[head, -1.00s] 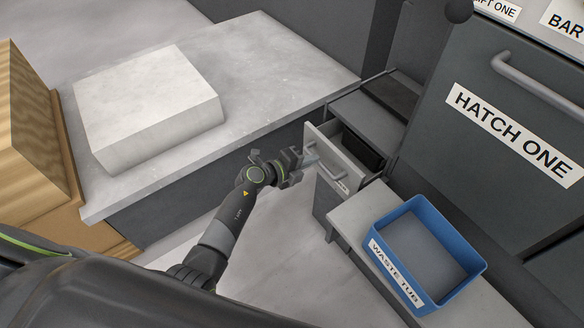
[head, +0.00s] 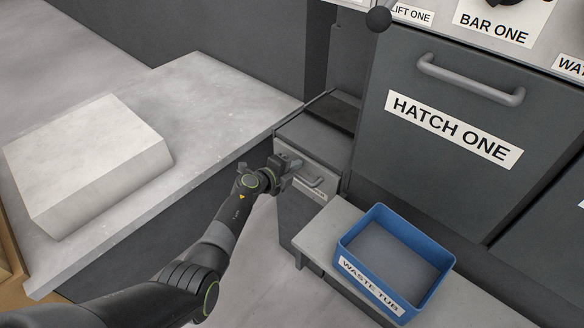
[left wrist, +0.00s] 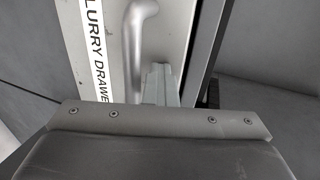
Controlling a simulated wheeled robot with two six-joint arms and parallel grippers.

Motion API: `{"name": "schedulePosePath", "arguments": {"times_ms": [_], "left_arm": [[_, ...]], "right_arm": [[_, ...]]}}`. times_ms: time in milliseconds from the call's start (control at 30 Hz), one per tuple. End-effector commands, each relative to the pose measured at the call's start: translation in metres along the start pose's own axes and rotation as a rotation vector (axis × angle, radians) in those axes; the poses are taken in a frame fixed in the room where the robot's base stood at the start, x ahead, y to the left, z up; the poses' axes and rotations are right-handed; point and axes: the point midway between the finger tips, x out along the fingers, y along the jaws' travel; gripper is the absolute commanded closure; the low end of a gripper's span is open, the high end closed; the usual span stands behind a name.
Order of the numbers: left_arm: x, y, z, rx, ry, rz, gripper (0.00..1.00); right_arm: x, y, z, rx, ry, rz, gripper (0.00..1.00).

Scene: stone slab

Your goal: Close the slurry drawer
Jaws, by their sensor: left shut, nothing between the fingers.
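The slurry drawer (head: 318,187) is in the small grey cabinet at the middle of the head view. Its front sits against the cabinet with no open gap that I can see. Its label and curved handle show large in the left wrist view, where the drawer front (left wrist: 115,60) fills the upper middle. My left gripper (head: 294,164) is shut and empty, with its fingertips at the drawer front beside the handle (left wrist: 137,45). Whether the fingertips touch the front is hard to tell. My right gripper is not in view.
A blue waste tub (head: 345,242) stands on a low grey bench (head: 322,229) right of the drawer. Hatch one (head: 440,165) is behind it. A stone slab worktop (head: 200,95) with a pale block (head: 85,155) lies to the left.

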Motion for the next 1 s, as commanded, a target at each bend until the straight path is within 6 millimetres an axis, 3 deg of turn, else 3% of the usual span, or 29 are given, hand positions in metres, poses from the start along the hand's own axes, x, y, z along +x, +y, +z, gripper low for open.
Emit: {"name": "schedulePosePath", "arguments": {"times_ms": [267,433,667,1000], "left_arm": [[0.001,-0.009,0.0,0.004,-0.002,-0.013,1.0],[-0.013,-0.011,0.001,0.003,-0.003,-0.014,1.0],[-0.054,-0.008,0.001,0.002,-0.004,-0.008,1.0],[-0.122,-0.004,0.0,0.003,-0.003,-0.003,1.0]], "right_arm": [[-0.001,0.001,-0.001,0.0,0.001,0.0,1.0],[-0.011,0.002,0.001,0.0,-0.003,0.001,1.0],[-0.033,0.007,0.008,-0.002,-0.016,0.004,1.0],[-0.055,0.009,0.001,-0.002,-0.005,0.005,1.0]]}}
